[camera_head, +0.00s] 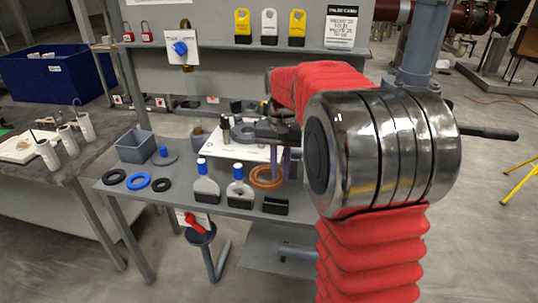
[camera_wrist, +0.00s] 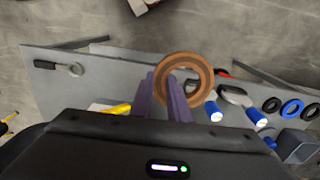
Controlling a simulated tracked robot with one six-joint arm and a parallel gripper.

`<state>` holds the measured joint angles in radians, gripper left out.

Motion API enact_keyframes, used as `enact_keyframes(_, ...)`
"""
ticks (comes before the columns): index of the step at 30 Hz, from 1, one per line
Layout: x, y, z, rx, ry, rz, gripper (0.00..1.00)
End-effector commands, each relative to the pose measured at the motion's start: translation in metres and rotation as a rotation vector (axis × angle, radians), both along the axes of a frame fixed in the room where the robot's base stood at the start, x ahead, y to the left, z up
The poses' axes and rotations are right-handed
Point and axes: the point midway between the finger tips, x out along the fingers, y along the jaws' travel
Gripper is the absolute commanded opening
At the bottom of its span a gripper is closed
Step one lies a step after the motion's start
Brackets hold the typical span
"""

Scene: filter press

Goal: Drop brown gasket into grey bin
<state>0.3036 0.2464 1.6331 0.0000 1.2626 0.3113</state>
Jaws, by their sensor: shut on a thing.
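The brown gasket (camera_head: 256,182) is a flat ring seen near the middle of the head view. My gripper (camera_head: 281,170) has its purple fingers shut on the ring's near side. In the wrist view the brown gasket (camera_wrist: 187,57) sits at the tips of my gripper (camera_wrist: 165,84) and looks much larger than the other rings, so it is held above the bench. The small grey bin (camera_head: 136,154) stands at the bench's left end, well left of my gripper. The grey bin (camera_wrist: 295,147) also shows at the lower right of the wrist view.
Black and blue rings (camera_head: 138,181) lie in front of the bin. Blue-capped grey pieces (camera_head: 206,188) and a black block (camera_head: 275,206) line the bench's front edge. A white board (camera_head: 232,140) with upright parts lies behind. A large blue crate (camera_head: 53,78) is at far left.

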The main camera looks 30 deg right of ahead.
Motion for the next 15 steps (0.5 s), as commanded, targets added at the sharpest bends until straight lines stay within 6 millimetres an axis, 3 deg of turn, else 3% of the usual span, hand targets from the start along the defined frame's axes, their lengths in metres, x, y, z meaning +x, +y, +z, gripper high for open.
enact_keyframes(6, 0.035, 0.073, -0.047, 0.002, 0.004, 0.158, 0.00)
enact_keyframes(12, 0.043, 0.133, -0.082, 0.001, 0.002, 0.269, 0.00)
enact_keyframes(15, 0.043, 0.151, -0.090, 0.000, 0.000, 0.302, 0.00)
